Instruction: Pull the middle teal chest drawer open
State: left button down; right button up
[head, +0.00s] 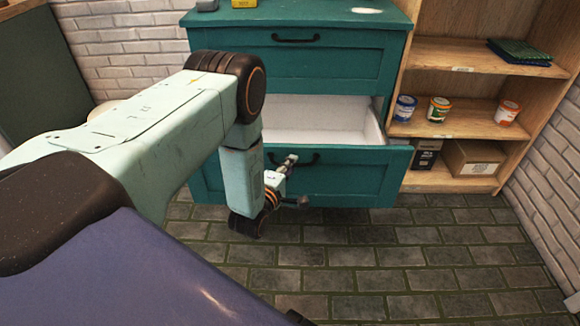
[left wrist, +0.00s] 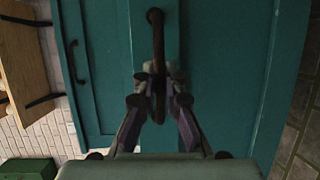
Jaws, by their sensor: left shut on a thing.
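The teal chest (head: 300,65) stands against the back wall. The drawer below its top one is pulled out, and its white inside (head: 325,118) shows. My left gripper (head: 289,170) is at the dark handle on the front (head: 365,178) of this open drawer. In the left wrist view, the jaws of my left gripper (left wrist: 158,85) are shut on the dark handle (left wrist: 156,35). My left arm hides the left part of the drawer. Anything lower on the chest is hidden behind the drawer front. My right gripper is not in view.
The top drawer above is shut, with its own dark handle (head: 296,38). A wooden shelf (head: 470,120) with several cans and a cardboard box (head: 474,157) stands close on the right. The tiled floor (head: 400,255) in front is clear.

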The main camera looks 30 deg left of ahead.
pick_arm(q)
jog(key=c, duration=1.4)
grip_release()
jog(key=s, duration=0.4)
jog(key=s+d+r, duration=0.1)
jog(key=s, duration=0.3)
jog(key=s+d, duration=0.1)
jog(key=s, duration=0.2)
jog(key=shift+s+r, duration=0.15)
jog(key=shift+s, duration=0.25)
